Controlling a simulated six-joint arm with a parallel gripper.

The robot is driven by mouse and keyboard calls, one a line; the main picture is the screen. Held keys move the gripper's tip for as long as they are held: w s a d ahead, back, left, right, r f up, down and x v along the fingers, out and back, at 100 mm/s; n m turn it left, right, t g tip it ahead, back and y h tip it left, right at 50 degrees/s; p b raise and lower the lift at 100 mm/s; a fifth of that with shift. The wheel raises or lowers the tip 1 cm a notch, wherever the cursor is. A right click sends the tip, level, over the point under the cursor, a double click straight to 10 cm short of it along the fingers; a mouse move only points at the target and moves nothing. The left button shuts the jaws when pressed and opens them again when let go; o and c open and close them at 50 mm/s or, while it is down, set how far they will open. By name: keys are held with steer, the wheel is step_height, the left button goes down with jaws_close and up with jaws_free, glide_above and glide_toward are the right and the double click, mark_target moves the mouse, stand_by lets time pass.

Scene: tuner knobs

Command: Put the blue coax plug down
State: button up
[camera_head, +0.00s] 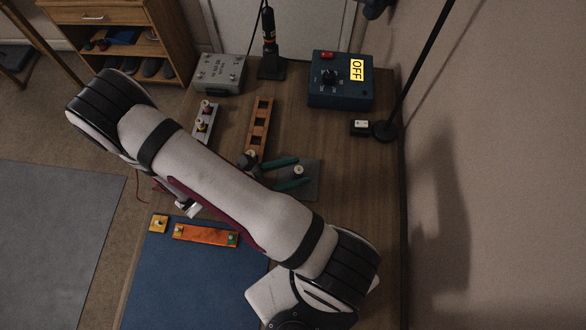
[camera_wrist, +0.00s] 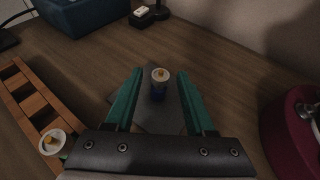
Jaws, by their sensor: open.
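The blue coax plug (camera_wrist: 158,88) stands upright on a dark grey plate (camera_wrist: 160,125). It has a pale round top with an orange centre and a blue body. In the head view its pale top (camera_head: 298,170) shows over the plate (camera_head: 312,187). My gripper (camera_wrist: 158,72) is open, with one green finger on each side of the plug and a visible gap to both. In the head view my gripper (camera_head: 301,170) straddles the plug. Whether the plug sits in a hole or only on the surface cannot be told.
A slotted wooden rack (camera_head: 259,125) lies left of the plate, with another pale-topped plug (camera_wrist: 52,142) at its near end. A pale rail (camera_head: 206,124) with knobs is further left. A blue box (camera_head: 340,95) reading OFF and a black pole (camera_head: 420,70) stand beyond. Table right of the plate is clear.

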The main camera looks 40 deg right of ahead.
steer(key=shift+a+r, duration=0.2)
steer(key=shift+a, duration=0.05)
steer(key=v, duration=1.1)
steer(key=s+a+r+m+t+y, duration=0.1)
steer(key=s+r+m+y, duration=0.4)
steer(key=m, duration=0.5)
steer(key=s+a+r+m+t+y, duration=0.1)
steer(key=s+r+m+y, duration=0.4)
steer(key=r+m+y, duration=0.5)
steer(key=shift+s+a+m, duration=0.35)
steer(key=shift+a+m, duration=0.15)
steer(key=shift+m, duration=0.2)
